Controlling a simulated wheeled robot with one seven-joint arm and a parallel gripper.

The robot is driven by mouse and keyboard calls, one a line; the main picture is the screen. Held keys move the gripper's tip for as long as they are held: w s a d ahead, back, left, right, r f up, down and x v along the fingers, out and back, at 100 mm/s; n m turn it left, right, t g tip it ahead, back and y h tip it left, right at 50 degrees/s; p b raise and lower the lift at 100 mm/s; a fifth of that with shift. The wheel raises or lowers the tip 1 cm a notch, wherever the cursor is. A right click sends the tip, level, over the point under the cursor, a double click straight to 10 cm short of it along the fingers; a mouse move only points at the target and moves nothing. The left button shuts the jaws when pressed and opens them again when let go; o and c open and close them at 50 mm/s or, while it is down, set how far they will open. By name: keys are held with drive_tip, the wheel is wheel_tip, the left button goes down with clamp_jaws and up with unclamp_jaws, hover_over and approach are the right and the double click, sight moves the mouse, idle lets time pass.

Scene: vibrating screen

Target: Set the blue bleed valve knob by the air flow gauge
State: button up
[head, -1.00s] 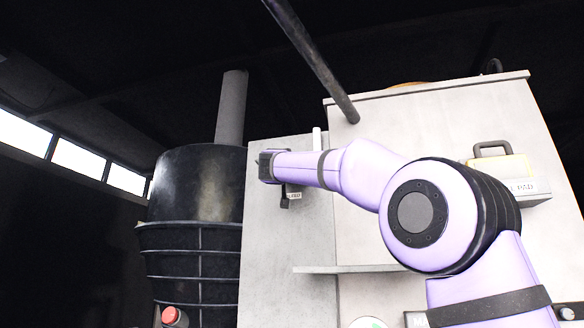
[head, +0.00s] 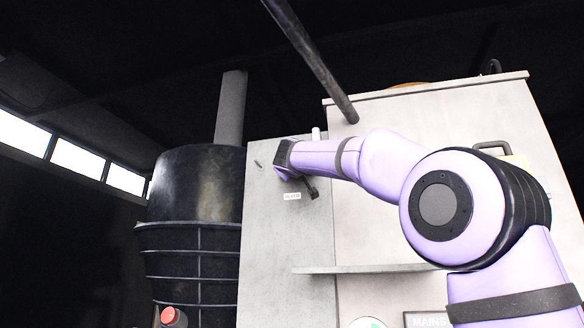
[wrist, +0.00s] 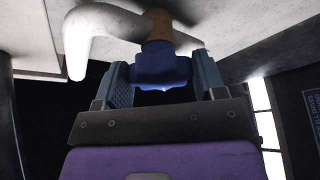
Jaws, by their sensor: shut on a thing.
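The blue bleed valve knob (wrist: 160,68) sits between the two fingers of my gripper (wrist: 163,80) in the wrist view. The gripper is shut on it. A brass stem (wrist: 157,28) joins the knob to a pale bent pipe (wrist: 100,32) behind it. In the head view my gripper (head: 286,174) is at the grey panel (head: 285,250), just above a small white label (head: 292,196). The knob is hidden or too small to make out there. A round white face with green (head: 367,323) is cut off at the bottom edge; I cannot tell if it is the air flow gauge.
A narrow shelf (head: 360,269) juts from the cabinet below my arm. A dark bar (head: 312,62) slants down from above. A black ribbed vessel (head: 195,225) stands left of the panel, with a red button (head: 172,317) low in front. A MAINS sign (head: 429,320) is at lower right.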

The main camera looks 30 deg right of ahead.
drive_tip(key=shift+n, duration=0.4)
drive_tip(key=o, duration=0.9)
drive_tip(key=shift+c, duration=0.2)
drive_tip(key=shift+s+a, duration=0.1)
drive_tip(key=v, duration=1)
drive_tip(key=shift+s, duration=0.3)
drive_tip(key=shift+f, duration=0.1)
